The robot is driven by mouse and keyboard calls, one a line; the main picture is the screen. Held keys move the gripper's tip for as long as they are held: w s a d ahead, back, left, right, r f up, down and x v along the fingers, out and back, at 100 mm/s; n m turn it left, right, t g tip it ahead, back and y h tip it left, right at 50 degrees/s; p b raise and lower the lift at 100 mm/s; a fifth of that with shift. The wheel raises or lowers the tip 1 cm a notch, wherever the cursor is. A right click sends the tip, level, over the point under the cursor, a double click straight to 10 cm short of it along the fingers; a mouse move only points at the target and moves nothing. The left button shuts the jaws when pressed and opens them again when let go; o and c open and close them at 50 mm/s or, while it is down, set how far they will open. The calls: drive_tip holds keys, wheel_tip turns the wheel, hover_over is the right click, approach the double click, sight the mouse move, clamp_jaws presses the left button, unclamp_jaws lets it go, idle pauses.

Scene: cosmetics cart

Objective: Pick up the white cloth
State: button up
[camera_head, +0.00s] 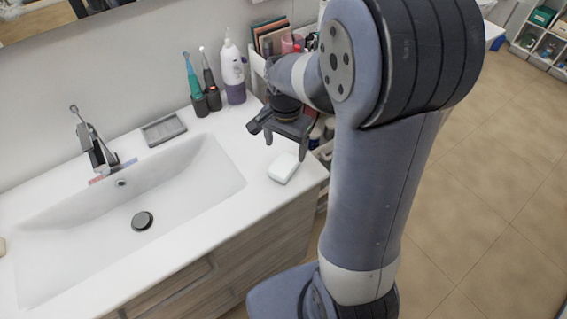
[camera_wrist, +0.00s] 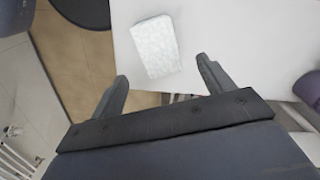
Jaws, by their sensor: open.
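The white cloth (camera_head: 283,168) is a small folded rectangular pad. It lies on the white counter right of the sink, near the counter's right front corner. My gripper (camera_head: 285,146) is above the counter, behind and above the cloth, with its fingers pointing down. In the wrist view the cloth (camera_wrist: 156,46) shows a textured white face and lies ahead of the fingertips. My gripper (camera_wrist: 163,72) is open there, with nothing between its fingers. It appears apart from the cloth.
The sink basin (camera_head: 142,221) is left of the cloth, with a faucet (camera_head: 93,142) behind it. Two electric toothbrushes (camera_head: 203,84) and a white and purple bottle (camera_head: 233,72) stand at the back. A cart (camera_head: 325,150) with small items adjoins the counter's right side.

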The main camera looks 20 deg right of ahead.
sight(284, 163)
drive_tip(key=shift+f, duration=0.95)
drive_tip(key=shift+s+a+f+p, duration=0.1)
drive_tip(key=shift+f+p, duration=0.2)
drive_tip(key=shift+f, duration=1.05)
drive_tip(key=shift+s+a+f+p, duration=0.1)
drive_tip(key=shift+f+p, duration=0.2)
drive_tip(key=shift+f, duration=1.05)
drive_tip(key=c, duration=1.2)
wheel_tip(284, 163, up, 10)
drive_tip(key=shift+r+b, duration=0.1)
drive_tip(key=shift+b, duration=0.35)
